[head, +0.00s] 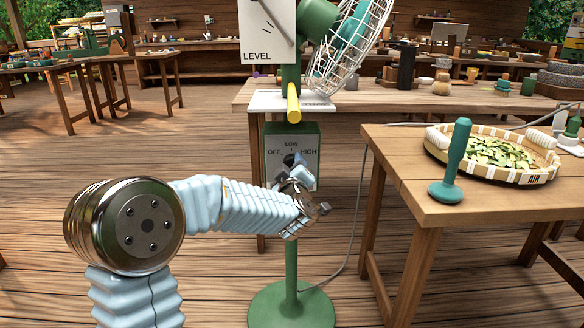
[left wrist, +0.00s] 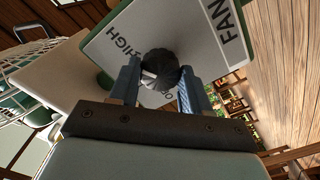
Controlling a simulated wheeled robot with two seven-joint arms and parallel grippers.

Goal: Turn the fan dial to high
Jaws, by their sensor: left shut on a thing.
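The fan control panel (head: 291,137) is a green box with a pale face marked OFF, LOW and HIGH, on the green fan stand. Its round dark dial (head: 290,158) shows just below the LOW mark, partly covered by my left gripper (head: 296,172). In the left wrist view the black ribbed dial (left wrist: 162,69) sits between the two blue fingers of my left gripper (left wrist: 158,84), which is shut on it. The word HIGH and part of another label show beside it. A pale patch shows on the dial, but I cannot tell which mark it points to. My right gripper is not in view.
The wire fan cage (head: 350,45) and a yellow handle (head: 293,103) are above the panel. A wooden table (head: 400,150) at right holds a green tool (head: 452,165) and a woven tray (head: 545,178). A cable runs down beside the stand. Floor at left is clear.

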